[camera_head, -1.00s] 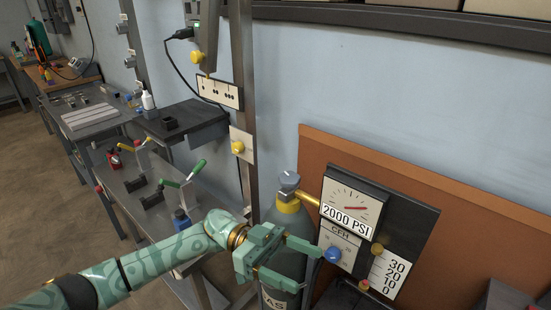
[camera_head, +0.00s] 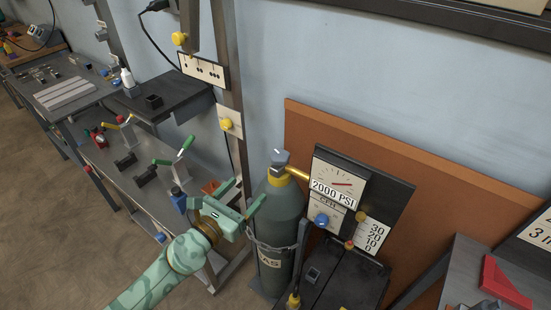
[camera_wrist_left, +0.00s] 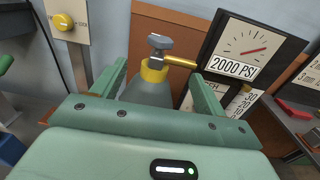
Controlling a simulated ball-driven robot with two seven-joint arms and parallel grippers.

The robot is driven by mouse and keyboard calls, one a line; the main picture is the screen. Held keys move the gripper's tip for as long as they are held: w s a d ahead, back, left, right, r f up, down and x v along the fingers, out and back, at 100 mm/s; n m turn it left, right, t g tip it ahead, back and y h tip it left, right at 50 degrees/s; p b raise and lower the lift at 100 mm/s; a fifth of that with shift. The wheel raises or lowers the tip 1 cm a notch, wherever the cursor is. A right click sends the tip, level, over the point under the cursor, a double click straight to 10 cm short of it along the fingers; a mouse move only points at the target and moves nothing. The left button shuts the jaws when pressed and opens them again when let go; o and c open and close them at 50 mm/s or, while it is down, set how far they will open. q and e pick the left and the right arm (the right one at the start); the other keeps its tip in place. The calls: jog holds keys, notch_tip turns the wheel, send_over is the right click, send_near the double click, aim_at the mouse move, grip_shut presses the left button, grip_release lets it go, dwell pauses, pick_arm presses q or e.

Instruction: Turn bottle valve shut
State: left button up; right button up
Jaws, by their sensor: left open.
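The gas bottle (camera_head: 278,215) stands upright, dark green-grey with a yellow neck. Its grey valve knob (camera_head: 280,158) sits on top, and a brass pipe leads from the neck to the gauge panel (camera_head: 338,185), which reads 2000 PSI. In the left wrist view the valve knob (camera_wrist_left: 160,43) lies ahead, between and beyond the fingers. My left gripper (camera_head: 242,196) is open and empty, left of the bottle and lower than the knob, apart from it. Its two fingers also show in the left wrist view (camera_wrist_left: 160,88). My right gripper is not in view.
A blue knob (camera_head: 321,221) is on the flow panel right of the bottle. A metal post (camera_head: 233,110) with a yellow button (camera_head: 226,124) stands behind the gripper. A bench with clamps (camera_head: 150,175) is at left. Open air lies above the gripper.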

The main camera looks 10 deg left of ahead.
aim_at(274, 163)
pick_arm(q)
jog(key=b+x, duration=0.1)
jog(key=x, duration=0.5)
jog(key=b+x, duration=0.1)
jog(key=x, duration=0.6)
jog(key=shift+w+d+f, duration=0.1)
jog(key=shift+w+f, duration=0.05)
jog(key=shift+f, duration=0.05)
jog(key=shift+w+d+r, duration=0.15)
jog(key=shift+w+d, duration=0.1)
jog(key=shift+w, duration=0.3)
jog(key=c, duration=1)
jog(key=shift+o, duration=0.2)
jog(key=shift+b, duration=0.3)
